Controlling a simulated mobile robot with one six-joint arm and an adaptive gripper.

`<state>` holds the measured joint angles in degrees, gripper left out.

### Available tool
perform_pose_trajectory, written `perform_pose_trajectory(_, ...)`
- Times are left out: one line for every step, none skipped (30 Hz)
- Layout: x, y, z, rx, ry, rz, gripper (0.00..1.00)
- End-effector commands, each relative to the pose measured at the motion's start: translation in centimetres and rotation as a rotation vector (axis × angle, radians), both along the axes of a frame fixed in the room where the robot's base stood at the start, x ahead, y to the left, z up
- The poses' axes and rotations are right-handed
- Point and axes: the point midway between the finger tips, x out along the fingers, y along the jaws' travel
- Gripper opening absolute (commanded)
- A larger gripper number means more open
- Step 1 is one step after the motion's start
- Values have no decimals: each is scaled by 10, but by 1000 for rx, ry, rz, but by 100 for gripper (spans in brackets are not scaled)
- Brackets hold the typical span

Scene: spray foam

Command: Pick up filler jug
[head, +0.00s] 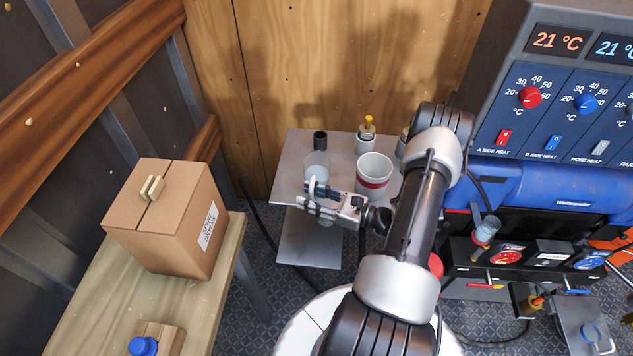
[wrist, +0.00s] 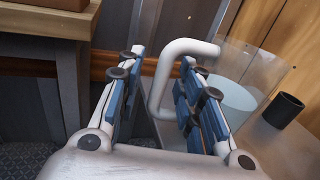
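The filler jug (head: 317,163) is a clear vessel with pale contents, standing on the grey metal table (head: 292,152) near its left side. In the wrist view the clear jug (wrist: 240,95) shows at right, with its thick white handle (wrist: 158,90) toward me. My gripper (head: 307,194) is at the near side of the jug. In the wrist view my gripper (wrist: 162,62) is open, with blue-padded fingers on either side of the handle. Gaps show between the pads and the handle's upright. The right finger hides part of the jug.
A black cup (head: 320,140) stands just behind the jug. A white cup with a red band (head: 374,172) stands to its right, and a yellow-tipped bottle (head: 366,134) behind that. A cardboard box (head: 165,215) sits on a wooden bench at left. The blue machine (head: 560,195) stands at right.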

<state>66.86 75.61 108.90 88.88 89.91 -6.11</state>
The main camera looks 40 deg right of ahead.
Motion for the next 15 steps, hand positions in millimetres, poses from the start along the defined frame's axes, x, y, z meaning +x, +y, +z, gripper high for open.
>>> perform_pose_trajectory(0, 0, 0, 0, 0, 0, 30)
perform_pose_trajectory(0, 0, 0, 0, 0, 0, 28)
perform_pose_trajectory(0, 0, 0, 0, 0, 0, 25)
perform_pose_trajectory(0, 0, 0, 0, 0, 0, 23)
perform_pose_trajectory(0, 0, 0, 0, 0, 0, 21)
perform_pose_trajectory(0, 0, 0, 0, 0, 0, 19)
perform_pose_trajectory(0, 0, 0, 0, 0, 0, 17)
perform_pose_trajectory(0, 0, 0, 0, 0, 0, 15)
perform_pose_trajectory(0, 0, 0, 0, 0, 0, 12)
perform_pose_trajectory(0, 0, 0, 0, 0, 0, 10)
perform_pose_trajectory(0, 0, 0, 0, 0, 1, 8)
perform_pose_trajectory(0, 0, 0, 0, 0, 1, 5)
perform_pose_trajectory(0, 0, 0, 0, 0, 1, 3)
perform_pose_trajectory(0, 0, 0, 0, 0, 1, 1)
perform_pose_trajectory(0, 0, 0, 0, 0, 1, 0)
